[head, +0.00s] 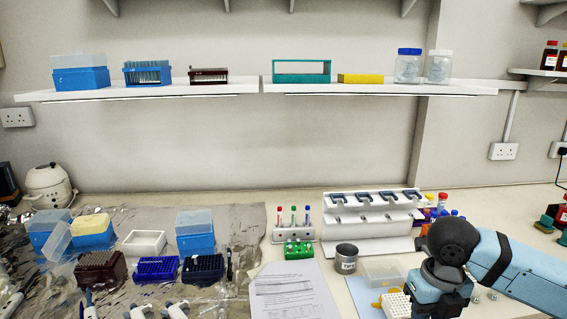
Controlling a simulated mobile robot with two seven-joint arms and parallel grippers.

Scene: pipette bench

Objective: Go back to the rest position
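My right arm (515,268) comes in from the right and bends at a black wrist joint over the bench's front right. Its light-blue end part points down at the bottom edge, and its fingers are hidden or cut off, so I cannot tell their state. My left arm and gripper are not in view. A white pipette stand (372,222) with several dark hooks stands at the back right of centre. Several pipettes (175,309) lie at the lower left, partly cut off.
Foil (125,216) covers the left bench, with blue tip boxes (195,240), a white tray (144,243) and dark racks (101,271). A paper sheet (290,291), grey cup (346,259) and clear box (383,272) are left of my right arm. A shelf (230,88) runs above.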

